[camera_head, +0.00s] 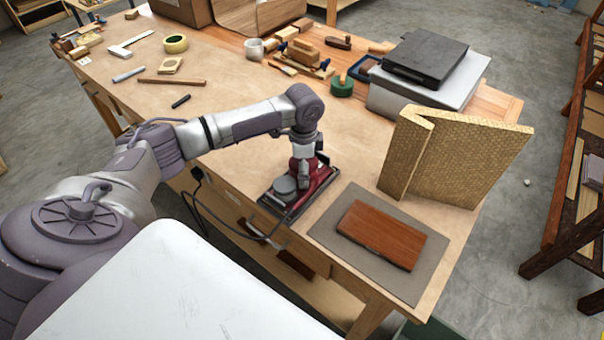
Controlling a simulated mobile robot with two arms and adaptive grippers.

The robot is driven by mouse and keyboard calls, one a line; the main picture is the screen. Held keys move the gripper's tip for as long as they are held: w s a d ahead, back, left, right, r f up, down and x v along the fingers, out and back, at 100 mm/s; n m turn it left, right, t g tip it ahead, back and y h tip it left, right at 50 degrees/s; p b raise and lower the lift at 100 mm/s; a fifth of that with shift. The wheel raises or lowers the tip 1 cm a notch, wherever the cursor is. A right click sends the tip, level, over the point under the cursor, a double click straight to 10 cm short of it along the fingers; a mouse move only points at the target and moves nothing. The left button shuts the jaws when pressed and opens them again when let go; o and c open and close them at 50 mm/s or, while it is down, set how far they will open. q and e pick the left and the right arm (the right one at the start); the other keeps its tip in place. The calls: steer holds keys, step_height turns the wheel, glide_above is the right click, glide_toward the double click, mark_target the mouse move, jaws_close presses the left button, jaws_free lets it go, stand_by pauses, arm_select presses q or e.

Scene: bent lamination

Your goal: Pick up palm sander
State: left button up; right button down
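The palm sander (318,181) is red with a grey round part and a dark flat base. It sits upright near the front edge of the wooden workbench (250,135), with a dark cord hanging over the edge. My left arm reaches in from the left, and my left gripper (303,180) points down at the sander's body, at or against it. The fingertips are small and merge with the sander, so I cannot tell whether they are closed on it. My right gripper is not in view.
Right of the sander, a brown wooden board (380,234) lies on a grey mat (325,232). A tan folded panel (455,160) stands behind it. A black case (425,58) on a grey box (420,100) and several small tools are farther back. The bench's left-middle surface is mostly clear.

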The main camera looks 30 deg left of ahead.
arm_select(q)
steer(key=c, duration=1.4)
steer(key=shift+c, duration=0.4)
